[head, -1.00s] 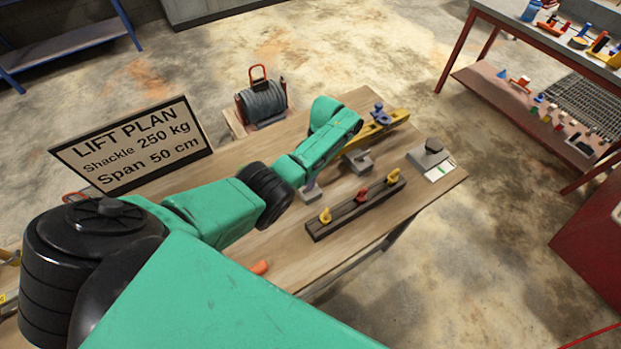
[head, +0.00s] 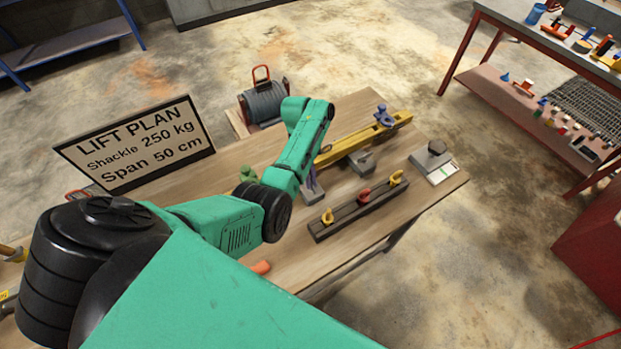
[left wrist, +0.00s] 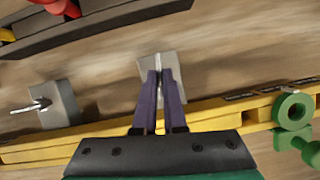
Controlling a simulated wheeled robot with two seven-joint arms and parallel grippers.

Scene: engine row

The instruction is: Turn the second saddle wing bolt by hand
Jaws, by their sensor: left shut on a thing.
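My left gripper (left wrist: 159,76) shows two purple fingers in the left wrist view, closed around a thin pale part, seemingly the wing bolt (left wrist: 158,90) of a grey saddle (left wrist: 180,67). The fingers hide most of that bolt, so its angle cannot be told. In the head view the fingers (head: 312,182) come down at this saddle (head: 308,197), partly behind my arm. Another grey saddle (head: 362,161) stands to the right; its pale wing bolt (left wrist: 28,107) shows in the left wrist view. My right gripper is not in view.
A yellow beam (head: 340,150) lies behind the saddles, with a blue-purple fitting (head: 384,115) and a green one (head: 248,173). A dark rail (head: 345,217) with yellow and red pieces lies in front.

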